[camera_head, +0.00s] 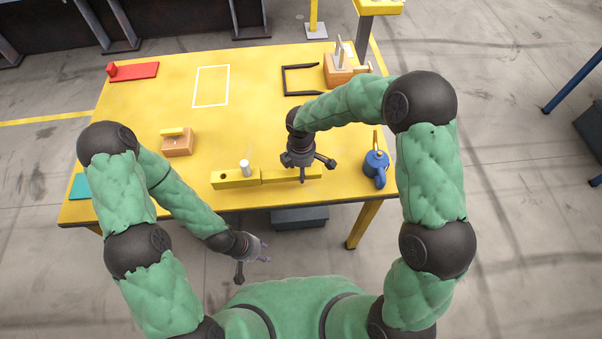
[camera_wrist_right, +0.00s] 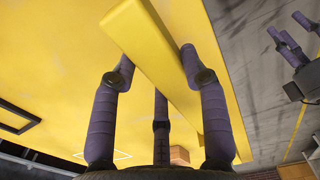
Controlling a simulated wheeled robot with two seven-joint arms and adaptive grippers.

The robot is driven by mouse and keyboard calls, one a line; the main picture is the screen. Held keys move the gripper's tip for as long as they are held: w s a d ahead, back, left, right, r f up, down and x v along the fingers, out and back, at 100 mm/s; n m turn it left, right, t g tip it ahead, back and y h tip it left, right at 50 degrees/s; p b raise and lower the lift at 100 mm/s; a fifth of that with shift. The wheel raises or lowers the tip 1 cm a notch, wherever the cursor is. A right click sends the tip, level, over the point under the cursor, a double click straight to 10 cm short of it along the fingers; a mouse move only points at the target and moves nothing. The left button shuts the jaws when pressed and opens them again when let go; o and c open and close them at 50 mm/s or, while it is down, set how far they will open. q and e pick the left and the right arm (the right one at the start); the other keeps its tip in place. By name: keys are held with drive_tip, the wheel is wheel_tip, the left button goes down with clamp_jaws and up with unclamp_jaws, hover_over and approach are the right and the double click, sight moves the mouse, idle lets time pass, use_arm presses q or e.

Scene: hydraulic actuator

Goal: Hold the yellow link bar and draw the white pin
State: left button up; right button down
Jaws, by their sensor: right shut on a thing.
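The yellow link bar (camera_head: 275,176) lies along the table's front edge. Its left part is thicker, with a dark hole near the end. The white pin (camera_head: 245,168) stands upright in that thicker part. My right gripper (camera_head: 306,170) reaches down over the bar's right part and is shut on it. In the right wrist view the bar (camera_wrist_right: 160,65) passes between the purple fingers (camera_wrist_right: 158,65). My left gripper (camera_head: 256,259) is open and empty, in front of the table edge, below and apart from the pin. It also shows in the right wrist view (camera_wrist_right: 292,45).
A blue can (camera_head: 376,168) stands right of my right gripper. An orange block with a yellow top (camera_head: 177,143) is at the left. A white outline (camera_head: 211,87), a red piece (camera_head: 135,71), a black bracket (camera_head: 300,80) and an orange fixture (camera_head: 340,70) are farther back. The table's middle is clear.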

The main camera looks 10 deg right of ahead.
drive_tip(key=w+f+b, duration=0.1)
drive_tip(key=w+f, duration=0.1)
drive_tip(key=w+f+b, duration=0.1)
drive_tip(key=w+f, duration=0.1)
drive_tip(key=w, duration=0.1)
drive_tip(key=w+d+f+b, duration=0.1)
drive_tip(key=w+f, duration=0.2)
drive_tip(key=shift+s, duration=0.1)
drive_tip(key=shift+s+f, duration=0.1)
drive_tip(key=shift+f, duration=0.05)
idle(0.9)
